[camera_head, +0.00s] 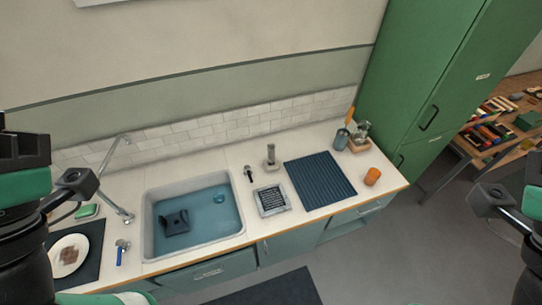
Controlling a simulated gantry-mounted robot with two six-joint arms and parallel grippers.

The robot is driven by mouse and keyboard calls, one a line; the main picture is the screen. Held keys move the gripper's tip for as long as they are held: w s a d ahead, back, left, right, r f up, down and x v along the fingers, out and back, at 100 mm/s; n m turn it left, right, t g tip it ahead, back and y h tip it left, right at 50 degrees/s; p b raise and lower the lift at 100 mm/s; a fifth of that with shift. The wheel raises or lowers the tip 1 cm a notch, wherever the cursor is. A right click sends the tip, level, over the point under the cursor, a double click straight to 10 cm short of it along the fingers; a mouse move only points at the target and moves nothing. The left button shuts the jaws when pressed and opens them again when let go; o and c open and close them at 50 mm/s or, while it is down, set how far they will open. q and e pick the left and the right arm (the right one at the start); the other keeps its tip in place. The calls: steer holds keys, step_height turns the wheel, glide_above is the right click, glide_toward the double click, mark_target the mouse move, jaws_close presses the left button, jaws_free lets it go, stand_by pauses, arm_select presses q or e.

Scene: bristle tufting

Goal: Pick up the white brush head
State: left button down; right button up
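I cannot pick out a white brush head for certain. A small blue-and-white tool (122,248) lies on the counter left of the sink, too small to name. A grey-and-white tray with a dark grid of small marks (271,199) lies right of the sink; its details are too small to read. My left gripper (24,150) is at the left edge, in front of the counter's left end; its fingers cannot be made out. At the right edge only my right wrist shows, above the floor, and its fingers are out of the picture.
A sink (150,228) holds bluish water and a black object (176,221). A faucet (120,212) stands to its left, near a white plate (58,268). A green cabinet (420,80) stands beyond.

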arm_select(q)
steer(key=c, duration=1.6)
jaws_free()
steer(key=shift+c, duration=1.7)
jaws_free()
